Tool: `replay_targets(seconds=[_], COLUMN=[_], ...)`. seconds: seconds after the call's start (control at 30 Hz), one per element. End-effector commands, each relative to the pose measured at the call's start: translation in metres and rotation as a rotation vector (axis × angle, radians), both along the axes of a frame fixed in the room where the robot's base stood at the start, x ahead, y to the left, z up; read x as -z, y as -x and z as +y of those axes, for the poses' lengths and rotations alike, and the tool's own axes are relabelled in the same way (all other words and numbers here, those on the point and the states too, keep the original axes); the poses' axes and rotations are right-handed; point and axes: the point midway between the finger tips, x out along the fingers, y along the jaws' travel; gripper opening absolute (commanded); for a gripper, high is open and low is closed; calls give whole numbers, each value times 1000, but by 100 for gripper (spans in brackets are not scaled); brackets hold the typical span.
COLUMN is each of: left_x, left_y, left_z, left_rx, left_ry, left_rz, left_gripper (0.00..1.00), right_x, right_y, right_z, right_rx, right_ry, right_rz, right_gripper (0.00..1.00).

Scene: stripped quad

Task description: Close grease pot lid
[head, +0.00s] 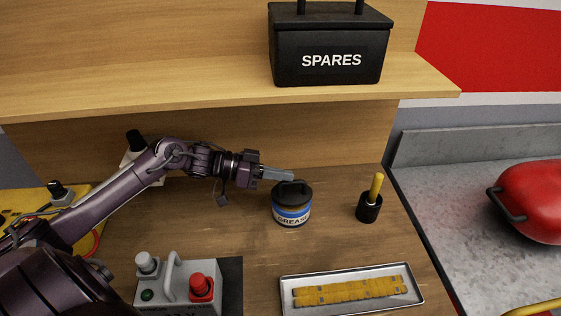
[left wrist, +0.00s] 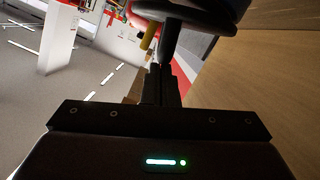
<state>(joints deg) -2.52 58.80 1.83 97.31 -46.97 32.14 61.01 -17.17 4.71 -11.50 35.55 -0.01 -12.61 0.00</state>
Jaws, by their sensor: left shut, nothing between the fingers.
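The grease pot (head: 292,214) stands upright on the wooden bench, with a white and blue label reading GREASE. Its black lid (head: 291,190) with a raised handle sits on top and looks about level; whether it is fully seated I cannot tell. My left gripper (head: 289,175) comes in from the left, shut and empty, with its fingertips just behind and above the lid. Whether they touch it is unclear. In the left wrist view the shut fingers (left wrist: 160,85) point at a dark rounded shape, likely the lid (left wrist: 205,12). My right gripper is not in view.
A black cup with a yellow-handled tool (head: 370,205) stands right of the pot. A metal tray (head: 415,303) with a yellow strip lies in front. A grey control box (head: 180,290) with a red button is front left. A shelf with a black SPARES box (head: 330,75) overhangs behind.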

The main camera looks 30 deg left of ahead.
Motion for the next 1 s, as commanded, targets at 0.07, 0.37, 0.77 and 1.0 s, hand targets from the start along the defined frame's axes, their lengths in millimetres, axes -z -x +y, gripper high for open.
replay_targets(seconds=[0.07, 0.37, 0.77, 1.0], left_x=[1, 9, 12, 10], left_y=[4, 10, 11, 11], left_z=[-3, -8, -8, -8], left_rx=[1, 0, 0, 0], left_ry=[-27, -52, -51, -51], left_rz=[-35, -68, -67, -67], left_gripper=[0, 0, 0, 0], right_x=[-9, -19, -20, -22], right_y=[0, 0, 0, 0], right_z=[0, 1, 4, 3], right_rx=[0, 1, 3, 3], right_ry=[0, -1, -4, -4], right_rz=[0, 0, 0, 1], right_gripper=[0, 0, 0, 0])
